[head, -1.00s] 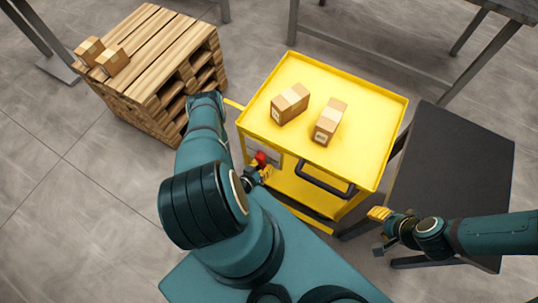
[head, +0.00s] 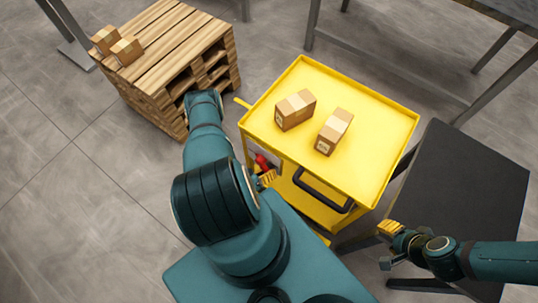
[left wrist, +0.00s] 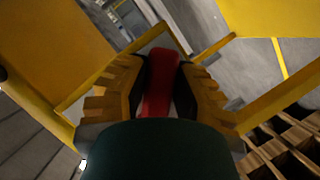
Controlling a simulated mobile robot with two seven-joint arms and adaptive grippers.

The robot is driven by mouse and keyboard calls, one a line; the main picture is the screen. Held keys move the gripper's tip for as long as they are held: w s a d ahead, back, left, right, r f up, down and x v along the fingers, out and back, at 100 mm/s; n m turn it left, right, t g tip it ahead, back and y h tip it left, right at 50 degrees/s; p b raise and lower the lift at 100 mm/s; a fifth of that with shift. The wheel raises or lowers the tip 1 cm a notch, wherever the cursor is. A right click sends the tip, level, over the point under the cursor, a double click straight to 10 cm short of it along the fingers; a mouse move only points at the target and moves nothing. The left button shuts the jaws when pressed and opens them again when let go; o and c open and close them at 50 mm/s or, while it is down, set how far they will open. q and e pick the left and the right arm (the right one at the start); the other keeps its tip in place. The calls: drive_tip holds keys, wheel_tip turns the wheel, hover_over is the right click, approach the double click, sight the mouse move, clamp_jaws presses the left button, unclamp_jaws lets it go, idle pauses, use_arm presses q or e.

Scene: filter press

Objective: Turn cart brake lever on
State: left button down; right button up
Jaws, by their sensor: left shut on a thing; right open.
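The yellow cart (head: 375,125) stands in the middle of the head view. Its red brake lever (head: 262,162) is on the side facing me, below the left part of the top tray, partly hidden by my arm and gripper. My left gripper (head: 265,178) is at the lever. In the left wrist view the red lever (left wrist: 160,82) lies between the two yellow fingers (left wrist: 160,90), which are closed against it on both sides. My right gripper (head: 387,245) is open and empty, below and to the right of the cart, near the dark table.
Two cardboard boxes (head: 295,110) (head: 334,132) sit on the cart's tray. A black handle (head: 322,191) projects from its near side. A wooden pallet stack (head: 175,60) with small boxes stands at the left. A dark table (head: 470,190) is at the right. Floor at the left is clear.

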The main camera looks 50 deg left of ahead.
use_arm(q)
drive_tip(key=shift+w+r, duration=0.1)
drive_tip(key=shift+w, duration=0.05)
drive_tip(key=c, duration=0.7)
unclamp_jaws()
drive_tip(key=shift+c, duration=0.2)
drive_tip(key=shift+s, duration=0.65)
drive_tip(key=v, duration=1)
drive_tip(key=shift+s+r, duration=0.2)
drive_tip(key=shift+s, duration=0.2)
